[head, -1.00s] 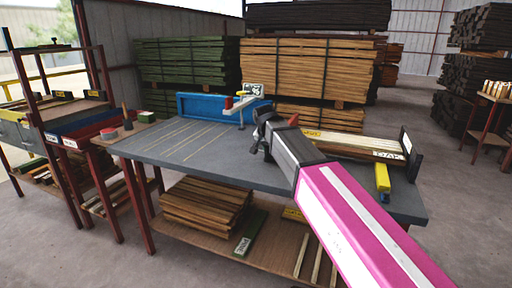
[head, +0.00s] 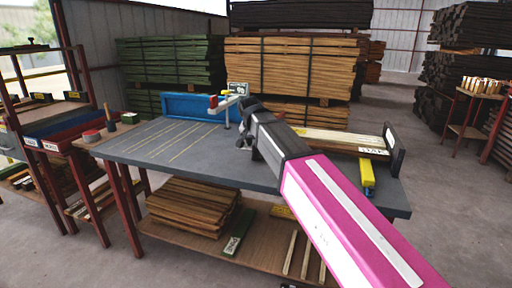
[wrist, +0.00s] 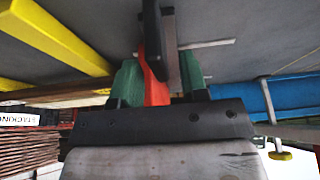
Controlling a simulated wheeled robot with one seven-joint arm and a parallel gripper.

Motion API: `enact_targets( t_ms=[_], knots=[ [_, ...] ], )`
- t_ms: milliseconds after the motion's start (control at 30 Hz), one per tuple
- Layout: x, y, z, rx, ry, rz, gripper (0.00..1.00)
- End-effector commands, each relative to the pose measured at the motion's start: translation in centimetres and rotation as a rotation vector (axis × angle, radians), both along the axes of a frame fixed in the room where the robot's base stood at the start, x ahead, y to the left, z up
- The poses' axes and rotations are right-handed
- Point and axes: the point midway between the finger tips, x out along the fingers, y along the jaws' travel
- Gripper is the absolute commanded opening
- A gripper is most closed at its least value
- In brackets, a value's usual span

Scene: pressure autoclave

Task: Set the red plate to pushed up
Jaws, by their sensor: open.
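My gripper (head: 247,126) is over the grey worktable, beside a white arm with a red end (head: 213,101) and a small sign. In the wrist view the green fingers of my gripper (wrist: 158,82) are apart. A red-orange piece (wrist: 153,76), which may be the red plate, shows between them. A dark upright bar (wrist: 151,35) partly covers it. I cannot tell whether the fingers touch the red piece. In the head view my gripper's fingertips and the space between them are mostly hidden.
The grey worktable (head: 190,165) has a blue fence (head: 190,106) at the back left and a yellow bar (head: 367,177) at the right. Boards (head: 335,141) lie on its right part. A red-framed rack (head: 85,95) stands left. The left part of the tabletop is mostly clear.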

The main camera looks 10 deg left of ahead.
Motion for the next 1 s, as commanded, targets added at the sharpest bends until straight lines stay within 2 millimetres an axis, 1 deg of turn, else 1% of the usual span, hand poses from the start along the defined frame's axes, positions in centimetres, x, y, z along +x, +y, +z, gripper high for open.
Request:
enact_targets(
  t_ms=[33,200,300,433,633,1000],
  knots=[
    [-0.4,0.0,1.0,0.002,-0.003,0.001,0.4],
    [-1.5,0.1,3.7,0.001,-0.002,0.0,0.4],
    [-2.1,0.2,5.1,0.001,-0.002,0.0,0.4],
    [-2.6,0.2,6.4,0.0,-0.001,0.001,0.4],
    [-3.0,0.3,7.3,0.0,-0.001,0.0,0.4],
    [-3.0,0.3,7.3,0.0,0.0,0.0,0.4]
  ],
)
